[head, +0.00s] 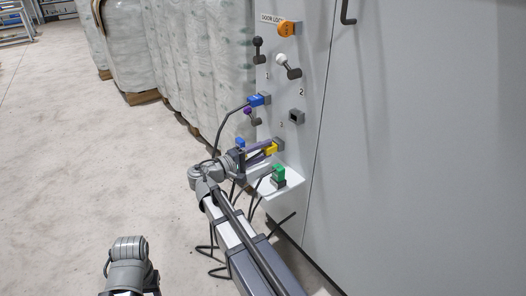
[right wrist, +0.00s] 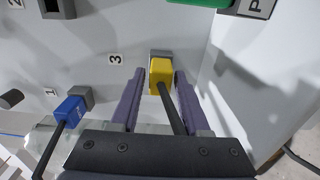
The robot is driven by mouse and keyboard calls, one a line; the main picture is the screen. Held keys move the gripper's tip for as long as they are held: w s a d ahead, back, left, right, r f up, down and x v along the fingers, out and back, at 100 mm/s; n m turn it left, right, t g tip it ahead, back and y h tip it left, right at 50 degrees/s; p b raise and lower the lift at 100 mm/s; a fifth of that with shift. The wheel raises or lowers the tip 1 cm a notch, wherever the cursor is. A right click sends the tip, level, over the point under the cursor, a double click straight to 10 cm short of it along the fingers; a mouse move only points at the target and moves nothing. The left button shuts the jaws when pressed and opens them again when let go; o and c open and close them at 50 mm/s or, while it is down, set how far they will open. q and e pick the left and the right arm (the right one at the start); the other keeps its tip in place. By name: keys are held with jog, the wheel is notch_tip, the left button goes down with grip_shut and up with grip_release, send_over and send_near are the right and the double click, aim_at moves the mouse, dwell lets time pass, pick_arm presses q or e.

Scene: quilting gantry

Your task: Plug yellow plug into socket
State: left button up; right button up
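The yellow plug (head: 270,148) is at the lower socket (head: 278,144) on the grey panel, beside the label 3. In the right wrist view the yellow plug (right wrist: 161,74) has its front end against the grey socket block (right wrist: 160,53), in line with it; how deep it sits is hidden. Its dark cable runs back toward my wrist. My right gripper (right wrist: 160,78) has one finger on each side of the plug, with narrow gaps showing. In the head view my right gripper (head: 262,152) reaches the panel from the left. My left gripper is out of view.
A blue plug (head: 257,100) sits in the socket near label 1. An empty socket (head: 296,117) is near label 2. Levers and an orange knob (head: 288,28) are above. Wrapped pallets (head: 215,60) stand behind.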

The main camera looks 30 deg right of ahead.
jog(key=shift+o, duration=1.4)
jog(key=a, duration=0.7)
jog(key=shift+s+a, duration=0.35)
jog(key=shift+a, duration=0.05)
